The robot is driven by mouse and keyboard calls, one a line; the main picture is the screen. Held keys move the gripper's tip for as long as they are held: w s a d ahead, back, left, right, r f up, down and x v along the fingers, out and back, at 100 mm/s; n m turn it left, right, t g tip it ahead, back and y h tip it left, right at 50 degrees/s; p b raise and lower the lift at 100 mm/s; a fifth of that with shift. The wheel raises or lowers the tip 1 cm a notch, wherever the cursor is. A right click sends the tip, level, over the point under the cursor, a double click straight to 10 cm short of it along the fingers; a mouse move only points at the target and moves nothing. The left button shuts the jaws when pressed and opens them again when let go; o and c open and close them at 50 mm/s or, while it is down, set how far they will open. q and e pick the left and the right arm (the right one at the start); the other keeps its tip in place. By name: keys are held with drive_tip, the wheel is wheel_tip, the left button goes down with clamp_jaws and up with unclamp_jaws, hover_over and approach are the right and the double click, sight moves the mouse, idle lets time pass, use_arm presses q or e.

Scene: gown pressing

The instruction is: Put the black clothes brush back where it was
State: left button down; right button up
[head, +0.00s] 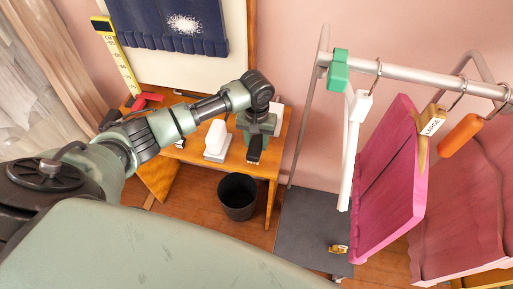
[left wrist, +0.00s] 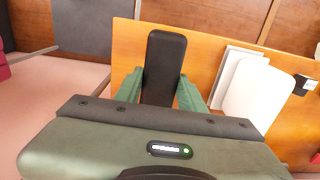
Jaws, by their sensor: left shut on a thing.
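The black clothes brush shows in the left wrist view (left wrist: 165,58), upright in the picture between the two green fingers. My left gripper (head: 255,146) is shut on the brush, which shows in the head view (head: 254,156) at the right part of the wooden table (head: 262,167). The fingers also show in the left wrist view (left wrist: 161,92), one on each side of the brush. The brush's lower end is hidden behind the gripper body there. I cannot tell whether it touches the table. My right gripper is not in view.
A white object (head: 216,136) stands on a pale base left of the brush. A black bin (head: 238,196) is below the table's front edge. A rail (head: 420,79) with a pink garment (head: 390,185) stands to the right. A red item (head: 148,99) lies at the table's left.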

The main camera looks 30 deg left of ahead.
sight(256, 149)
use_arm(q)
wheel_tip(256, 149, down, 4)
drive_tip(key=shift+f, duration=0.1)
drive_tip(key=c, duration=0.9)
unclamp_jaws()
drive_tip(key=shift+o, duration=0.2)
wheel_tip(256, 149, up, 12)
drive_tip(key=shift+r, duration=0.15)
